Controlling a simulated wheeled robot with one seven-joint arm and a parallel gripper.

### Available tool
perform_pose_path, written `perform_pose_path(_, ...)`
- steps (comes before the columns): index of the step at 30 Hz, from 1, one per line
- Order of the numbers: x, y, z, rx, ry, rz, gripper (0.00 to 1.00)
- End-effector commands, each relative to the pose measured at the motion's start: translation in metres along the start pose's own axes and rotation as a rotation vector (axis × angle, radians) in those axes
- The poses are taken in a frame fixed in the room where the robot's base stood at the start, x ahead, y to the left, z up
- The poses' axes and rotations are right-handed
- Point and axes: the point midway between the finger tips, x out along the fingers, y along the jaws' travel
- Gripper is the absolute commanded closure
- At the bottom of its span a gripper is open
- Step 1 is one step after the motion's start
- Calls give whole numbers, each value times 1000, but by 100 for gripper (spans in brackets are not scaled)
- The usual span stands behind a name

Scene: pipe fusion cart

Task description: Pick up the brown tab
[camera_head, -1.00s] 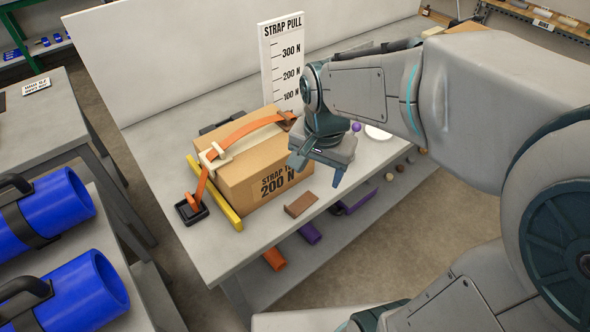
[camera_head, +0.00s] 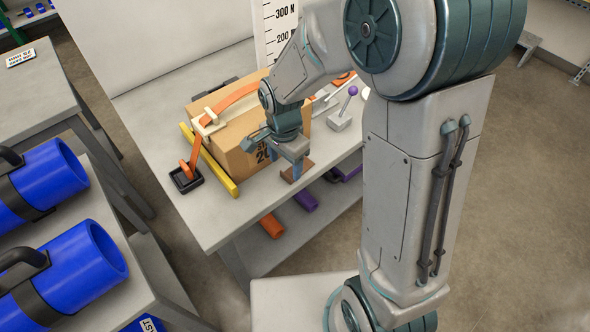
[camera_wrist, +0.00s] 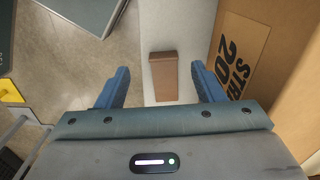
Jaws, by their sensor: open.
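The brown tab (camera_wrist: 163,76) is a small flat rectangular piece lying on the grey bench top in front of the cardboard box. In the wrist view it lies between the two blue fingers of my gripper (camera_wrist: 160,84), below the fingertips and closer to the right finger. My gripper is open and points down. In the head view my gripper (camera_head: 287,172) hangs over the tab (camera_head: 297,171) beside the box and hides part of it.
The cardboard box (camera_head: 228,143) with an orange strap stands close beside my gripper. A yellow bar (camera_head: 208,161) lies along its left side. A grey lever with a purple knob (camera_head: 340,119) stands to the right. The bench's front edge is near the tab.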

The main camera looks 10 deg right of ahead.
Motion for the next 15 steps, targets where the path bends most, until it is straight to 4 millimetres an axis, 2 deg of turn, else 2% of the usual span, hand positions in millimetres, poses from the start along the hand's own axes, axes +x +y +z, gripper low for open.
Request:
perform_pose_path(5, 12, -1, -1, 0, -2, 4, 38)
perform_pose_path(15, 50, -4, -2, -1, -1, 3, 38)
